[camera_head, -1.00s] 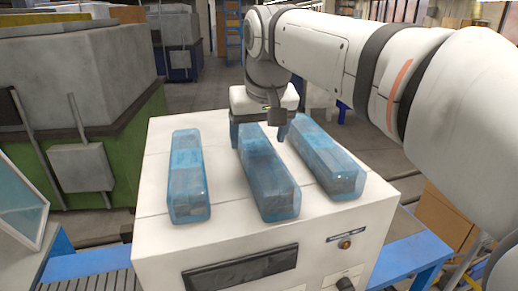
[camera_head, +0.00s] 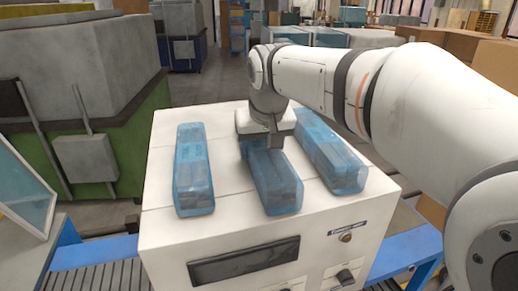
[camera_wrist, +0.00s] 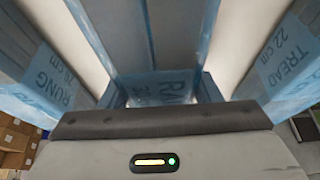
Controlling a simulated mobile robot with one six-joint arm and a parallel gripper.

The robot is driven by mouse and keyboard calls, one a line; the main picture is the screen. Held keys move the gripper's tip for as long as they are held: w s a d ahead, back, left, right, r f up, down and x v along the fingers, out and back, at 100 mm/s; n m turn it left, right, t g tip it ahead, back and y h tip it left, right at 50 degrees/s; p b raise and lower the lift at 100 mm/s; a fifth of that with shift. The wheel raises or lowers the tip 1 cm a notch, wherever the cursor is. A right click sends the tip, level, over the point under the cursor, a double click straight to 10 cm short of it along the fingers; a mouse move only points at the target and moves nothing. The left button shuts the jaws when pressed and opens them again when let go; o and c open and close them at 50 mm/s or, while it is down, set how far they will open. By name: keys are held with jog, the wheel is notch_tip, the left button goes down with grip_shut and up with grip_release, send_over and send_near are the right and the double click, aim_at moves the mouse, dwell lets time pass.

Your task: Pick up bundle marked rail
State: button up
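Three blue-wrapped bundles lie side by side on a white machine top (camera_head: 222,215). In the wrist view the middle bundle (camera_wrist: 155,45) bears a partly covered label that starts with "RA", which fits rail; it is also the middle bundle (camera_head: 277,187) in the head view. The wrist view shows a bundle marked RUNG (camera_wrist: 45,75) at left and one marked TREAD (camera_wrist: 290,55) at right. My gripper (camera_head: 264,150) is down over the far part of the middle bundle. Its blue fingers (camera_wrist: 158,90) stand on either side of that bundle and look open; firm contact is not visible.
A green and grey machine (camera_head: 85,100) stands at left. Blue-framed roller conveyor (camera_head: 100,265) runs beside the white machine.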

jog(key=c, duration=0.9)
jog(key=shift+r, duration=0.15)
jog(key=shift+c, duration=0.2)
notch_tip(320, 180, up, 9)
jog(key=shift+r, duration=0.4)
